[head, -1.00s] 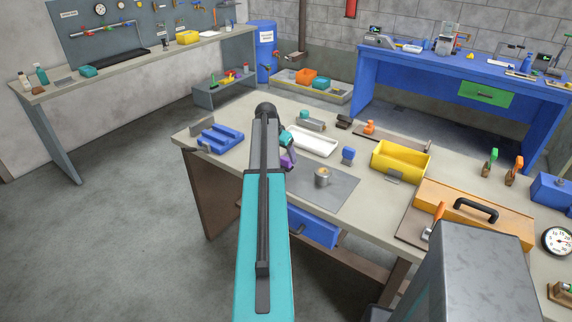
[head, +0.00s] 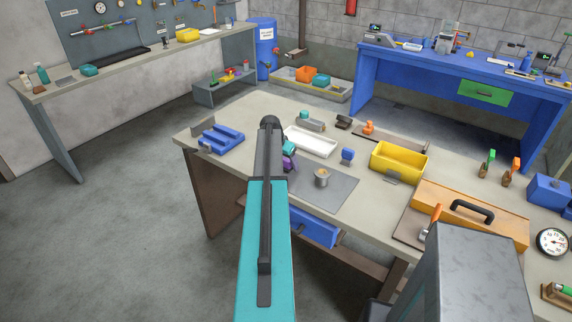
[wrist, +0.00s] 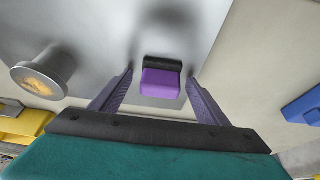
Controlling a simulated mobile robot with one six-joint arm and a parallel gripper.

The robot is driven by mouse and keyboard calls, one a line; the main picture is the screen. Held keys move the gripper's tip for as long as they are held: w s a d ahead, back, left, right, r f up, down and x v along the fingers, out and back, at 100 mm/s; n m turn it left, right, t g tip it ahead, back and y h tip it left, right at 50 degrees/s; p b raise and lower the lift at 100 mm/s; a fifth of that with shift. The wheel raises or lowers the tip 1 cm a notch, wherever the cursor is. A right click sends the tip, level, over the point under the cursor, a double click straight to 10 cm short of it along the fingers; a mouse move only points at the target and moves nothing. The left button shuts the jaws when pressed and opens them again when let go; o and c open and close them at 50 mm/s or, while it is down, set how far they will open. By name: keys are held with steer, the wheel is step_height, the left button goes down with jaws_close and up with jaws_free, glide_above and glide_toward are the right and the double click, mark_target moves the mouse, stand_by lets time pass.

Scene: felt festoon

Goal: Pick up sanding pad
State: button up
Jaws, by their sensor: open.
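The sanding pad, a small purple block with a black layer (wrist: 162,78), lies on the grey mat (wrist: 110,22) in the wrist view. My gripper (wrist: 159,77) is open, with one purple finger on each side of the pad in that view. Gaps show between the pad and both fingers, and I cannot tell the height of the fingertips above the mat. In the head view my gripper (head: 289,163) is partly behind my arm, over the left part of the mat (head: 335,190), and I cannot make out the pad there.

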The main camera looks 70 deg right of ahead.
mark_target(286, 159)
stand_by(0.4)
steer(key=c, duration=1.1)
steer(key=shift+c, duration=0.2)
steer(key=shift+r, duration=0.2)
steer(key=shift+r+b, duration=1.15)
steer(key=shift+r, duration=0.35)
steer(key=s+a+b, duration=0.1)
steer(key=s+a, duration=0.2)
steer(key=s+a+b, duration=0.1)
steer(key=s+a, duration=0.2)
steer(key=s+a+r+b, duration=0.1)
steer(key=s+a+b, duration=0.1)
steer(key=s+a, duration=0.1)
steer(key=shift+s+a+r, duration=0.1)
steer(key=shift+s+a, duration=0.25)
steer(key=shift+s+a+r+b, duration=0.2)
steer(key=shift+s+a+b, duration=0.2)
steer(key=shift+s+a, duration=0.45)
